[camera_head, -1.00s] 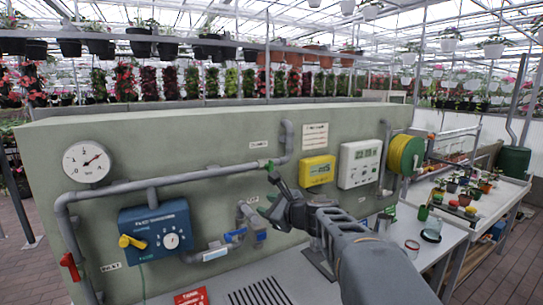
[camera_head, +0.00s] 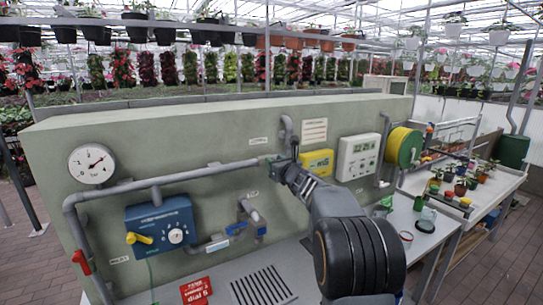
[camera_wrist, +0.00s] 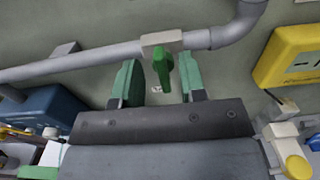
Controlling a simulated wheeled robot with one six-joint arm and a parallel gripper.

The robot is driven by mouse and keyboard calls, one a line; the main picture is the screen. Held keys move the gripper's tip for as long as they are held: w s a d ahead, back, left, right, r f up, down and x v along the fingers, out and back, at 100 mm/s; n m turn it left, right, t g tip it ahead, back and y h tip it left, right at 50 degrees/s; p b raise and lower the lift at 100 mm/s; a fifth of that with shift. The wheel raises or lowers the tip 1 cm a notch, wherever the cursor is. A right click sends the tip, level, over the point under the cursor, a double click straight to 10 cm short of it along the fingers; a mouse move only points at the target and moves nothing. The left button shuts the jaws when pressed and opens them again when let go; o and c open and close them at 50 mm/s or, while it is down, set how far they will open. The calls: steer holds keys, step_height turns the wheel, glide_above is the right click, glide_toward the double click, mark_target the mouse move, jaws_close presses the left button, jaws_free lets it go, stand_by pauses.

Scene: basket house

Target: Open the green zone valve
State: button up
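The green zone valve is a small green lever (camera_wrist: 162,68) hanging from a beige valve body (camera_wrist: 161,40) on the grey wall pipe (camera_wrist: 95,59). In the wrist view, my gripper (camera_wrist: 157,76) has its two green-padded fingers apart, one on each side of the lever. Gaps show between the lever and both fingers, and the lever hangs roughly straight down in this view. In the head view, my gripper (camera_head: 276,164) is up at the pipe's right end and largely hides the valve.
A yellow box (camera_head: 317,163) and a white controller (camera_head: 358,157) are on the panel right of my gripper. A blue box (camera_head: 160,228) with a yellow handle and a blue-handled valve (camera_head: 238,228) are lower left. A red-handled valve (camera_head: 81,261) is far left.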

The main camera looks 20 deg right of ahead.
steer(key=shift+w+a+p, duration=0.2)
steer(key=shift+w+p, duration=0.25)
steer(key=shift+w, duration=1.05)
steer(key=c, duration=0.7)
